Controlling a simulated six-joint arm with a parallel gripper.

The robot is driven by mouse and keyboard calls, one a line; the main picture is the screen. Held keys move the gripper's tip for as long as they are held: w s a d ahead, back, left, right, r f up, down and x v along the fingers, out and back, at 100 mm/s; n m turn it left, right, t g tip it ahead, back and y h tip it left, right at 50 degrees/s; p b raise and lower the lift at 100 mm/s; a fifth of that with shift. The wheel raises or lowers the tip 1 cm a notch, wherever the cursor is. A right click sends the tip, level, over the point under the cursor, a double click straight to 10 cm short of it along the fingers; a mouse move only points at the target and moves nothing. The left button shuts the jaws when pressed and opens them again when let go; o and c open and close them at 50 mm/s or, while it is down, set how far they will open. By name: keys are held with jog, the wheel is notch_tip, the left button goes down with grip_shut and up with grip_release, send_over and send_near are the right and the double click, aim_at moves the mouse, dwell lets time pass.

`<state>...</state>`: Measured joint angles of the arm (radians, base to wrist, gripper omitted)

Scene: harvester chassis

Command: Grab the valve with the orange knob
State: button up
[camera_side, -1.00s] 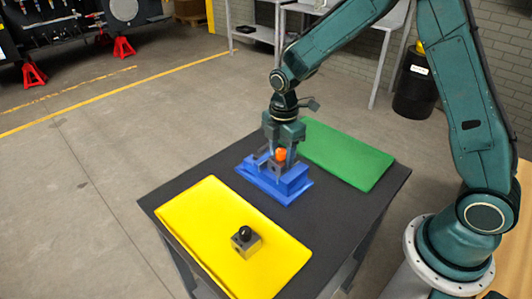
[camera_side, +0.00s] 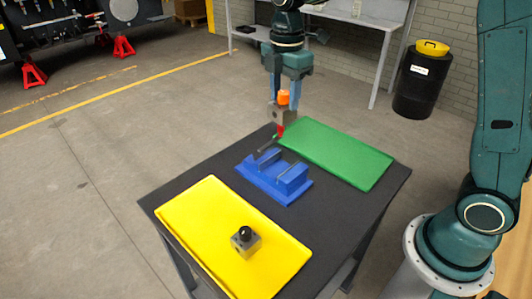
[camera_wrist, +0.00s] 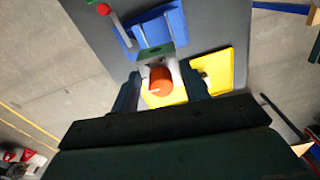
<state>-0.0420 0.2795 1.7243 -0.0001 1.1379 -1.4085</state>
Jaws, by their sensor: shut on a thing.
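The valve with the orange knob (camera_side: 283,97) is a grey block held between the fingers of my gripper (camera_side: 284,108). It hangs in the air above the far edge of the table, beyond the blue vise (camera_side: 274,177). In the wrist view the orange knob (camera_wrist: 160,80) sits between the two fingers. The blue vise stands empty on the table, its jaws apart. A red-tipped handle (camera_side: 279,131) shows at the vise's far side, below the valve.
A yellow mat (camera_side: 200,215) at the front left bears a second valve with a black knob (camera_side: 245,240). A green mat (camera_side: 345,155) lies bare at the back right. A black bin (camera_side: 418,85) stands on the floor behind.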

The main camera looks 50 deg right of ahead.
jog(key=shift+r, duration=1.55)
jog(key=shift+d, duration=0.1)
